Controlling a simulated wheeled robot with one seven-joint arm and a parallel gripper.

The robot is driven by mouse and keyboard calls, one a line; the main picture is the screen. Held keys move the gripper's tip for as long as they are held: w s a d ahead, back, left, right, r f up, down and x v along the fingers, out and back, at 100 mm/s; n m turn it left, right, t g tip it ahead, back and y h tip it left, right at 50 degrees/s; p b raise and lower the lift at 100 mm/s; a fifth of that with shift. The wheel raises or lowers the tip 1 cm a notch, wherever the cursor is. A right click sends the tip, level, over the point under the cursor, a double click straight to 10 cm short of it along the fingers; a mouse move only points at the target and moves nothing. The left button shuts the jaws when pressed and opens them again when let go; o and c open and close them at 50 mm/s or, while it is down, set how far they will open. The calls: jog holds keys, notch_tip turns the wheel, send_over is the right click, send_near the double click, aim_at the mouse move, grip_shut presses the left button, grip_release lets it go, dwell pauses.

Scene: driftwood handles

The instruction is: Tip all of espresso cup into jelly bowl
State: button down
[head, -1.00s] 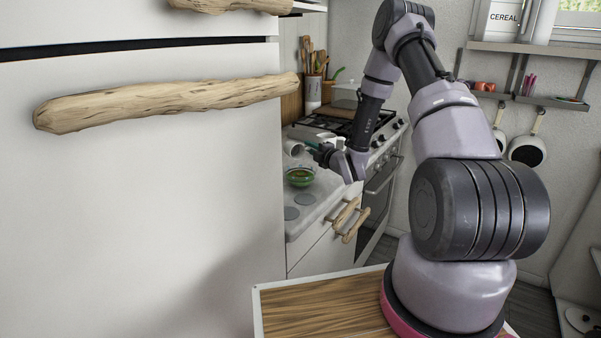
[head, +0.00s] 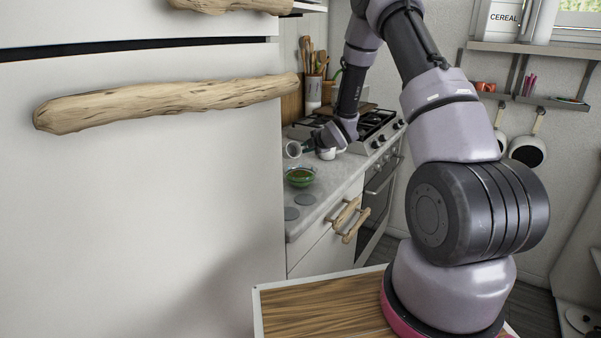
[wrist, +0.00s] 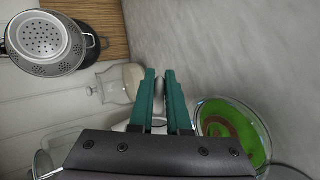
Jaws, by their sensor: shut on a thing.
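The jelly bowl (head: 300,176) is clear and holds green content on the worktop; the wrist view shows it right of the fingers, with a reddish-brown swirl in the green (wrist: 236,128). My gripper (head: 304,148) is above and behind it in the head view. Its green fingers (wrist: 161,98) are shut on a pale piece (wrist: 160,88), which I take to be part of the espresso cup. A small whitish cup (head: 292,150) shows at the fingertips in the head view, seemingly tilted. Its contents cannot be made out, and the hand hides much of it in the wrist view.
Another white object (head: 327,154) stands under the hand. A clear glass vessel (wrist: 122,82) is left of the fingers, with a perforated metal holder (wrist: 45,40) beyond. The stove (head: 375,128) lies behind right. A large white door (head: 150,200) fills the left.

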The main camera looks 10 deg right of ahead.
jog(key=shift+w+r+g, duration=0.1)
jog(key=shift+r+g, duration=0.35)
jog(key=shift+g, duration=0.05)
jog(key=shift+f+g+h, duration=0.3)
jog(key=shift+g+h, duration=0.1)
jog(key=shift+g, duration=0.4)
jog(key=shift+w+f+g+h, duration=0.3)
jog(key=shift+w+g, duration=0.05)
jog(key=shift+g, duration=0.45)
jog(key=shift+w+a+f, duration=0.1)
jog(key=shift+w+a+f+g+h, duration=0.3)
jog(key=shift+w+f+g, duration=0.35)
jog(key=shift+w+g, duration=0.15)
jog(key=shift+w+a+f+g+h, duration=0.3)
jog(key=shift+w+f+g, duration=0.35)
jog(key=shift+g, duration=0.25)
jog(key=shift+w+a+f+g+h, duration=0.2)
jog(key=shift+w+g, duration=0.2)
jog(key=shift+g, duration=0.15)
jog(key=shift+w+a+f+g+h, duration=0.1)
jog(key=shift+w+g+h, duration=0.1)
jog(key=shift+w+g, duration=0.3)
jog(key=shift+w+a+f+g+h, duration=0.1)
jog(key=shift+w+f+g+h, duration=0.15)
jog(key=shift+g, duration=0.4)
notch_tip(320, 180, up, 6)
jog(key=shift+r, duration=0.1)
